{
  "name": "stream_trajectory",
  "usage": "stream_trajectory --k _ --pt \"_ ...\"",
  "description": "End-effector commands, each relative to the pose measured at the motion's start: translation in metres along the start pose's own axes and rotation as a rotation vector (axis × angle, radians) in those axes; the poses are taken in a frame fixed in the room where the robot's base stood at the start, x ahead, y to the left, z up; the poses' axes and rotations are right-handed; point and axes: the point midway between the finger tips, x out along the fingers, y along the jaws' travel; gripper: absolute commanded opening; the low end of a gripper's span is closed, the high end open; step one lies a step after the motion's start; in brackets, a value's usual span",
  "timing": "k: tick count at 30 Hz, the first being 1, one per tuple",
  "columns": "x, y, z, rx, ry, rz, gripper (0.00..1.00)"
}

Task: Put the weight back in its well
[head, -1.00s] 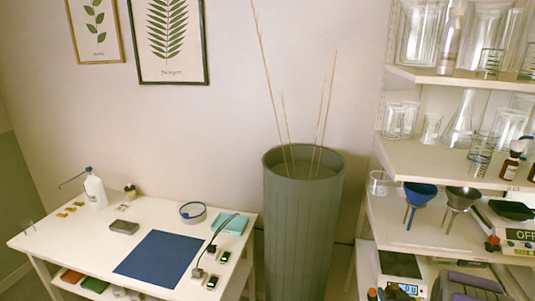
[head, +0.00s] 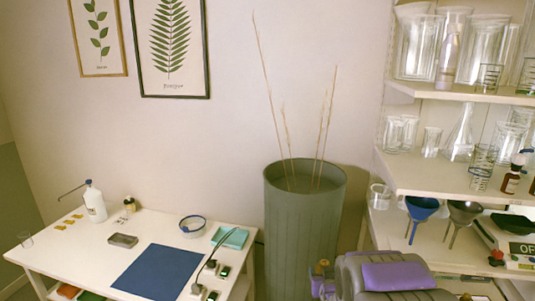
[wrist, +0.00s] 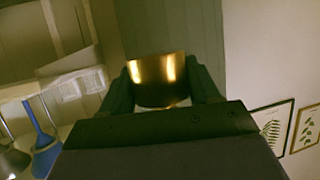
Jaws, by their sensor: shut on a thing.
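A shiny brass weight (wrist: 158,82) is held between the two dark fingers of my gripper (wrist: 164,90) in the wrist view. It looks like a short cylinder; its lower part is hidden behind the gripper body. In the head view my arm comes in at the bottom right, and a small brass-coloured piece (head: 323,264) shows at its left end, in front of the green bin. The fingers are too small there to make out. I cannot make out the weight's well in either view.
A tall green ribbed bin (head: 290,230) with thin sticks stands behind my gripper. On the left is a white table with a blue mat (head: 158,272), a grey tray (head: 123,240) and a white bottle (head: 95,202). Shelves with glassware, funnels and a scale (head: 510,245) stand right.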

Motion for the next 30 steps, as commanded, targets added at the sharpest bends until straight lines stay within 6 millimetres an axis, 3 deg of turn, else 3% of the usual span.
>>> stream_trajectory --k 3,7,25,30 --pt "-0.008 -0.020 -0.008 -0.004 0.005 -0.010 0.00" --pt "-0.012 -0.029 -0.010 -0.005 0.005 -0.013 0.00" --pt "-0.013 -0.031 -0.010 -0.006 0.004 -0.013 0.00" --pt "-0.010 -0.031 0.007 -0.006 0.002 -0.013 0.00"
